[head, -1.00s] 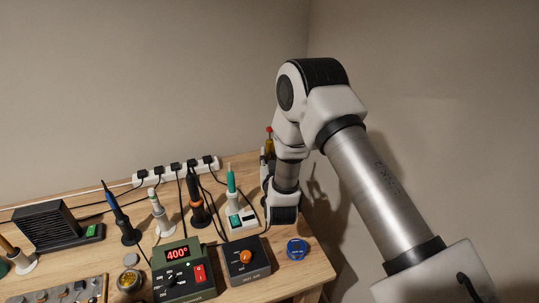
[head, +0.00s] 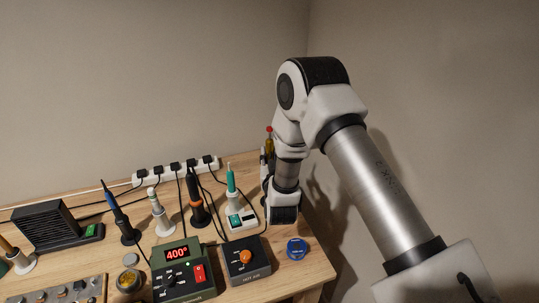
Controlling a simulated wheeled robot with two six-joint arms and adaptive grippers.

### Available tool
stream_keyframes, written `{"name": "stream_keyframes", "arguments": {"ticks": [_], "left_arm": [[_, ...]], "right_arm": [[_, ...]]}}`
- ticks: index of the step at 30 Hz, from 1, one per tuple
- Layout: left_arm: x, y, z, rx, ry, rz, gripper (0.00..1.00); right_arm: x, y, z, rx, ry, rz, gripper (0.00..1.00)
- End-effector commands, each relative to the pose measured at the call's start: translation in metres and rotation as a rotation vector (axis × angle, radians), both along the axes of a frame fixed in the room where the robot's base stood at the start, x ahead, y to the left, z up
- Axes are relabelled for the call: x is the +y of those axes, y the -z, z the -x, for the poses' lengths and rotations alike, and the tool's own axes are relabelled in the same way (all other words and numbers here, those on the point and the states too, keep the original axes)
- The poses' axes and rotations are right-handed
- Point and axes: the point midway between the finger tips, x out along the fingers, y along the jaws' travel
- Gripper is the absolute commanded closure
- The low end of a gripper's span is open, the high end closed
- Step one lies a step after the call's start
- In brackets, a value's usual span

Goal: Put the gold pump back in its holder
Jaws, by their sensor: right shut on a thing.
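The gold pump (head: 269,145) stands roughly upright at the back right of the bench, with a red tip on top. Only its upper part shows; the rest is hidden behind my right gripper and wrist. My right gripper (head: 265,166) is shut on the pump, seen from behind, with its fingers mostly covered. The pump's holder cannot be made out; whether the pump's lower end touches anything is hidden. My left gripper is not in view.
A teal-handled tool in a white stand (head: 240,215) is just left of my right gripper. A soldering station (head: 182,270), a hot-air unit (head: 246,262) and a blue tin (head: 296,249) are in front. A power strip (head: 176,171) with cables lies behind.

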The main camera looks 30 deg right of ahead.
Motion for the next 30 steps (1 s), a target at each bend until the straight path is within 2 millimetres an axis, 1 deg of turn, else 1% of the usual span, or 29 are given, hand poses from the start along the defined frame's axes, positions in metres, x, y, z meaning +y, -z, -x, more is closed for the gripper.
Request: {"name": "stream_keyframes", "arguments": {"ticks": [5, 25, 30], "left_arm": [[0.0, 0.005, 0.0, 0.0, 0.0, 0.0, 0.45], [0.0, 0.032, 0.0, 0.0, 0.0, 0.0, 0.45], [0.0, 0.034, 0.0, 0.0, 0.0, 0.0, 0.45]], "right_arm": [[0.0, 0.005, 0.0, -0.001, 0.0, 0.0, 1.0], [0.0, 0.039, 0.0, -0.001, 0.0, 0.0, 1.0], [0.0, 0.043, 0.0, -0.001, 0.0, 0.0, 1.0]]}}
